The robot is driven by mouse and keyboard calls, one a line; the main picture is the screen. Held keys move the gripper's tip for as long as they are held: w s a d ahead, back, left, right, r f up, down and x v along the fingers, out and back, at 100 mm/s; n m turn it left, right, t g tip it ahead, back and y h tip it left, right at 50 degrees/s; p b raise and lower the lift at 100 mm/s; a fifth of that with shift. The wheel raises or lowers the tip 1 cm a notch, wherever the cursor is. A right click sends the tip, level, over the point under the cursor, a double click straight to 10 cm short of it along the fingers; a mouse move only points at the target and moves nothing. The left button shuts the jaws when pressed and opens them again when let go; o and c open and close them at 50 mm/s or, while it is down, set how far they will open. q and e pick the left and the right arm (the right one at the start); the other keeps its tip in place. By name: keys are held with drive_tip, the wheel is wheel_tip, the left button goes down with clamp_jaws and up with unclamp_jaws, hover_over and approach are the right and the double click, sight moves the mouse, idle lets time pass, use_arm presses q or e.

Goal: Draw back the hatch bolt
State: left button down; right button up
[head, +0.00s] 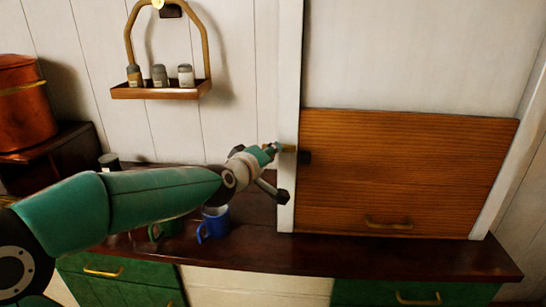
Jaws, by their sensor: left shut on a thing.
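The wooden slatted hatch (410,165) stands in a white frame on the right, with a brass handle (388,224) near its bottom edge. The hatch bolt (289,148) is a small brass piece at the hatch's left frame post. A dark fitting (305,157) sits beside it on the hatch's left edge. My left gripper (274,149) is at the bolt, its fingers shut on it. The fingers partly hide the bolt's left end. My right gripper is not in view.
A blue mug (213,224) and a green mug (165,230) stand on the dark counter (350,257) below my left arm. A hanging shelf (160,91) holds small jars. A copper pot (24,105) stands at far left. The counter before the hatch is clear.

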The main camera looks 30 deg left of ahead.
use_arm(q)
drive_tip(key=c, duration=1.3)
unclamp_jaws()
drive_tip(key=shift+a, duration=0.25)
drive_tip(key=o, duration=0.4)
drive_tip(key=shift+w+a+f, duration=0.1)
drive_tip(key=shift+w+f, duration=0.05)
drive_tip(key=shift+w, duration=0.1)
drive_tip(key=shift+s, duration=0.25)
drive_tip(key=v, duration=1.1)
drive_tip(key=shift+s, duration=0.3)
